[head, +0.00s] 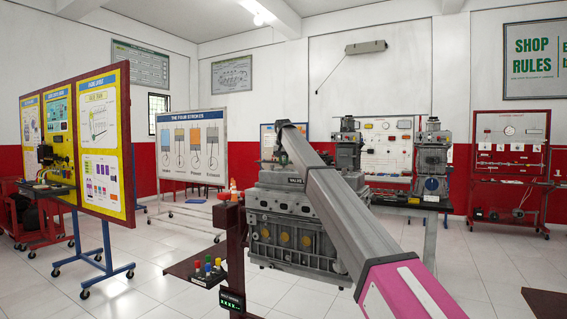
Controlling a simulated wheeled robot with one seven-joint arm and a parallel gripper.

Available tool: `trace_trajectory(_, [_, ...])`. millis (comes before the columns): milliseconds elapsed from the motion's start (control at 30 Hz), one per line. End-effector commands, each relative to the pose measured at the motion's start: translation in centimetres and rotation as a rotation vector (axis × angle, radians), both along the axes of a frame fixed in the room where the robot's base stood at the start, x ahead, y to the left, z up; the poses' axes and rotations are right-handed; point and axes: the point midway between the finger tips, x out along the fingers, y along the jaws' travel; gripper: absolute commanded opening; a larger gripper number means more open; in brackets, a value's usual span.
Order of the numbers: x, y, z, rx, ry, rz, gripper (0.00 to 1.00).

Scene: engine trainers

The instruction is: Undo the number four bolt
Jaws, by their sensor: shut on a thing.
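The engine trainer (292,205) stands in the middle on a dark red stand, with a ribbed grey top and a plate lettered "VALVE" (296,181). Several round yellowish plugs show on its near side. My grey and pink arm crosses in front of its right part, rising to a bend above the engine's top. My gripper's fingers do not show; the arm hides that area. Which bolt is number four cannot be told, as the bolts are too small or hidden.
A small shelf (183,264) with coloured pegs juts out left of the engine, beside a green-lit display (231,300). Poster boards on wheels (103,140) stand at left. More engine trainers (432,165) stand behind at right. The tiled floor between is clear.

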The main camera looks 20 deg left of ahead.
Motion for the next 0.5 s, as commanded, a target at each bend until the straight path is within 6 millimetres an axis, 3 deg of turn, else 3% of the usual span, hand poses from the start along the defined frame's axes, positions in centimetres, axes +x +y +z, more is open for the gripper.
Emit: trace_trajectory(500, [0.14, -0.20, 0.02, 0.002, -0.001, 0.378, 0.00])
